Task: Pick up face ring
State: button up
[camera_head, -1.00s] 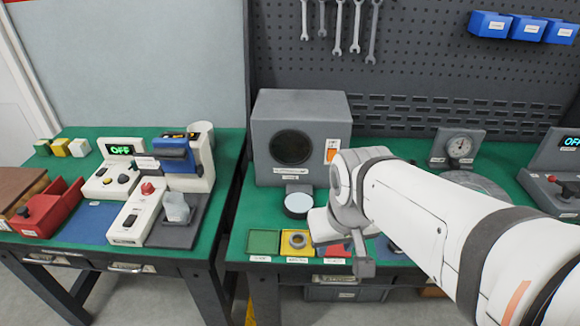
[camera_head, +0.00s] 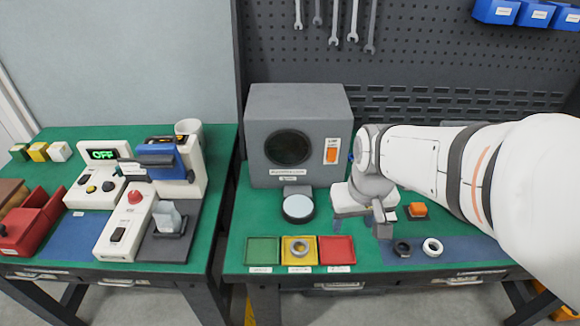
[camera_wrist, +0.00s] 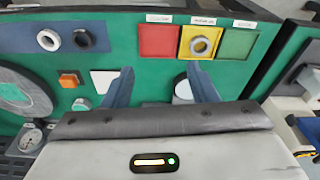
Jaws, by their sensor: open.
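Three rings are in view, and I cannot tell which is the face ring. A dark ring (camera_head: 402,248) and a white ring (camera_head: 432,247) lie side by side on the blue mat (camera_head: 462,250). A grey metal ring (camera_head: 299,247) lies in the yellow tray (camera_head: 286,256). The wrist view shows the white ring (camera_wrist: 48,40), the dark ring (camera_wrist: 84,38) and the metal ring (camera_wrist: 200,45). My gripper (camera_head: 381,222) is open and empty, above the bench behind the mat. In the wrist view its fingers (camera_wrist: 160,74) are apart, with no ring between them.
A green tray (camera_head: 262,251) and a red tray (camera_head: 337,250) flank the yellow one. An orange block (camera_head: 417,210) sits behind the rings. A round white-topped disc (camera_head: 298,208) stands before the grey machine (camera_head: 295,110). A second bench at left holds a tester (camera_head: 180,165).

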jog(key=w+a+f+n+g+p, duration=0.1)
jog(key=w+a+f+n, duration=0.1)
jog(key=w+a+f, duration=0.4)
send_over(299, 250)
notch_tip(299, 250, down, 5)
jog(key=shift+n+g, duration=0.4)
notch_tip(299, 250, down, 8)
jog(key=shift+p, duration=0.6)
jog(key=shift+c, duration=0.3)
jog(key=c, duration=0.7)
